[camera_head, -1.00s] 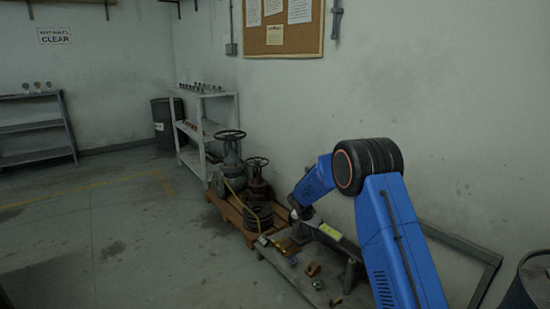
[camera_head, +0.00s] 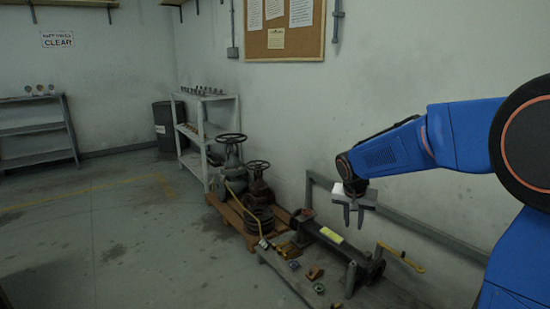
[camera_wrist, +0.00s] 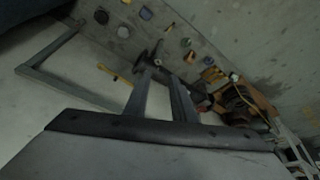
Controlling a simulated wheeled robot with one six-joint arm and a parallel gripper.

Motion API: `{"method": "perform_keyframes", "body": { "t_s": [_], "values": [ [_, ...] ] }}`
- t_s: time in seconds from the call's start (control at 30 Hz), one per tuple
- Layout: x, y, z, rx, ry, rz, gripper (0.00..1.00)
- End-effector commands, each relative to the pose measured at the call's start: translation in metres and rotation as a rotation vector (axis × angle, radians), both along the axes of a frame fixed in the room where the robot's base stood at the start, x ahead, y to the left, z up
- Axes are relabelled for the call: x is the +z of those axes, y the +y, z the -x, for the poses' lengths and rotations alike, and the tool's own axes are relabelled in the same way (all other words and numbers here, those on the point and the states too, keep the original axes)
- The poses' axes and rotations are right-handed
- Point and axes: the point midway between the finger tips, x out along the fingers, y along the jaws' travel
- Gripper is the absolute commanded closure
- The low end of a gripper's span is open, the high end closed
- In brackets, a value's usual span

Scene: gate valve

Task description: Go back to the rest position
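My gripper (camera_head: 354,220) hangs in the air with its two fingers pointing down, over the low bench (camera_head: 300,288). Its fingers are apart with nothing between them; the wrist view shows the same open gap (camera_wrist: 160,82). Below it a dark pipe assembly (camera_head: 318,232) with a yellow label lies on the bench. A yellow bar (camera_head: 400,256) sticks out at the assembly's right side, and it also shows in the wrist view (camera_wrist: 113,75). The gripper looks clear of the assembly.
Two handwheel valves (camera_head: 230,165) (camera_head: 257,190) stand on a wooden pallet (camera_head: 226,209) left of the bench. Several small parts (camera_head: 314,272) lie on the bench's front. A grey frame (camera_head: 420,238) stands by the wall behind. The floor at left is clear.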

Motion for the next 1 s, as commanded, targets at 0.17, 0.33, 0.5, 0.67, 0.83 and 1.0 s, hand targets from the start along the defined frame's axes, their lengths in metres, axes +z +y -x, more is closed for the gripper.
{"method": "perform_keyframes", "body": {
  "t_s": [0.17,0.33,0.5,0.67,0.83,1.0],
  "values": [
    [0.027,-0.012,0.053,0.049,-0.005,-0.005,0.77],
    [0.045,-0.02,0.104,0.103,-0.007,-0.008,0.77],
    [0.056,-0.027,0.156,0.157,-0.012,-0.011,0.77],
    [0.061,-0.031,0.203,0.211,-0.018,-0.013,0.77],
    [0.061,-0.033,0.253,0.269,-0.027,-0.015,0.77],
    [0.055,-0.033,0.301,0.33,-0.038,-0.016,0.77]
  ]
}}
